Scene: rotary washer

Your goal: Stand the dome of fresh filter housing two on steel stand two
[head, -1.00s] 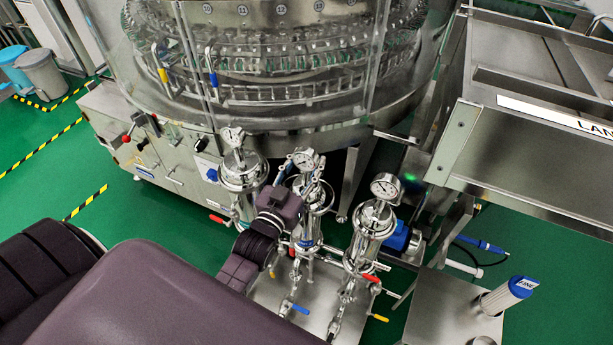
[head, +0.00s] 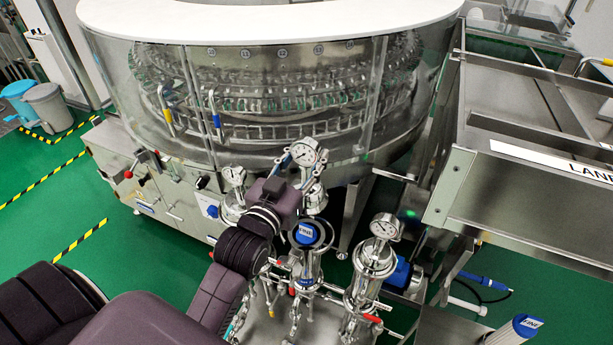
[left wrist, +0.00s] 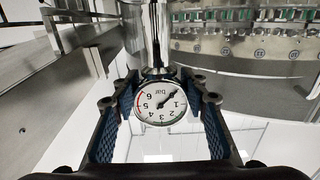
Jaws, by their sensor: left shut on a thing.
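My left gripper (head: 296,172) is shut on the top of a steel dome (head: 314,199) with a round pressure gauge (head: 304,152). In the left wrist view the gauge (left wrist: 160,102) sits between the blue finger pads; the exact grip point is hidden behind it. The dome is held above the middle filter housing (head: 306,265), apart from its body. The open body shows a cartridge with a blue cap (head: 305,234). A steel surface (head: 445,328) is partly in view at the lower right; I cannot tell if it is stand two. My right gripper is not in view.
Domed housings with gauges stand left (head: 233,205) and right (head: 374,260) of the middle one. The glass-walled rotary washer (head: 250,120) is close behind. A steel conveyor frame (head: 470,190) is at right. A blue-capped cartridge (head: 525,327) stands at the lower right.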

